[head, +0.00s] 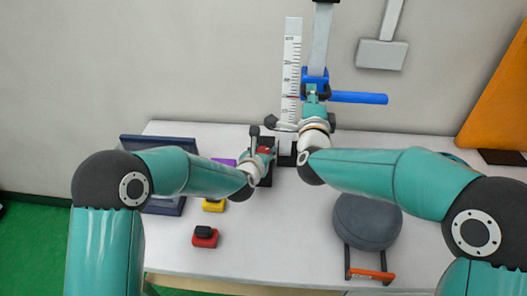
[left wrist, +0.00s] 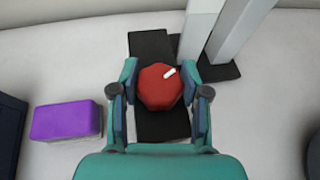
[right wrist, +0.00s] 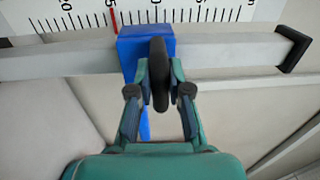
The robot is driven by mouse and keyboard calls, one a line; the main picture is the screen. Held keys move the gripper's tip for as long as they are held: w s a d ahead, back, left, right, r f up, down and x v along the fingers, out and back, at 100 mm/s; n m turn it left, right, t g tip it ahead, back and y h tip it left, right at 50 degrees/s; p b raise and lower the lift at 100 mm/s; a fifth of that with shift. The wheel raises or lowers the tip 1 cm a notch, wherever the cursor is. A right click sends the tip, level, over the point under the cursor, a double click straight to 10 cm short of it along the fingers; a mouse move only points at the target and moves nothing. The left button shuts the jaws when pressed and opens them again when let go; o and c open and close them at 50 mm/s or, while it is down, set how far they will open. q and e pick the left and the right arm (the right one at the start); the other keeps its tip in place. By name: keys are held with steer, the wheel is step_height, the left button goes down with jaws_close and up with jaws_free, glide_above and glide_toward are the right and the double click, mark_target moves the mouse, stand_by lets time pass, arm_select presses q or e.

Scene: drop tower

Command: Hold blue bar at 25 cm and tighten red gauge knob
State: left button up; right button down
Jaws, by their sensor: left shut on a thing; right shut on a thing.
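The blue bar (head: 357,98) runs sideways from a blue block on a grey upright post, beside a white ruler (head: 291,70). In the right wrist view the blue block (right wrist: 146,45) sits on the grey rail, with a red line of the ruler (right wrist: 75,22) at its edge; the number there is partly cut off. My right gripper (right wrist: 158,75) is shut on a dark handle (right wrist: 158,92) in front of the block. The red knob (left wrist: 160,86), with a white mark, sits on a black base. My left gripper (left wrist: 160,78) is shut on its sides.
A purple box (left wrist: 66,121) stands left of the knob. A red box with a black top (head: 205,237) and a yellow one (head: 213,205) lie on the white table (head: 290,235). A grey block (head: 382,54) hangs above.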

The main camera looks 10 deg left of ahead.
arm_select(q)
steer(key=shift+r+m+h, duration=0.1)
steer(key=shift+m+h, duration=0.9)
steer(key=shift+h, duration=0.1)
steer(key=shift+d+g, duration=0.1)
steer(key=shift+g, duration=0.2)
steer(key=o, duration=1.1)
steer(key=shift+o, duration=0.2)
steer(key=shift+s, duration=0.1)
steer(key=v, duration=1.1)
steer(key=shift+s+a, duration=0.25)
steer(key=shift+s, duration=0.1)
